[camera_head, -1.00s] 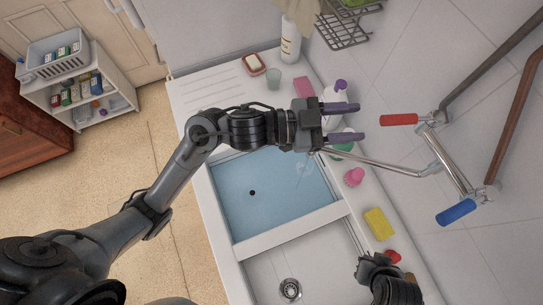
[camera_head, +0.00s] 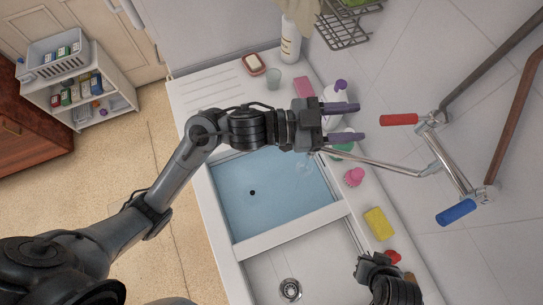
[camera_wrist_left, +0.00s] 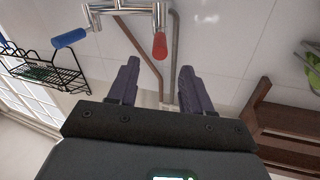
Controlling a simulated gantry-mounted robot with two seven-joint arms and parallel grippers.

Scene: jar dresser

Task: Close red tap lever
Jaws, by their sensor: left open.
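The red tap lever (camera_head: 399,120) sticks out to the left from the wall-mounted tap at the right of the head view. In the left wrist view the red lever (camera_wrist_left: 160,47) hangs beyond and between the fingertips. My left gripper (camera_head: 361,121) is open and empty, with its fingers pointing at the lever and a short gap between them in the head view. The blue lever (camera_head: 456,212) sits at the other end of the tap, and also shows in the left wrist view (camera_wrist_left: 69,38). My right gripper (camera_head: 378,262) is at the lower right; its fingers cannot be made out clearly.
The spout (camera_head: 380,162) reaches left over the sink, just below my left gripper. A water-filled basin (camera_head: 245,205), a pink bottle (camera_head: 354,177), a yellow sponge (camera_head: 379,224) and a white spray bottle (camera_head: 331,97) are close by. A wire rack (camera_head: 343,28) hangs above.

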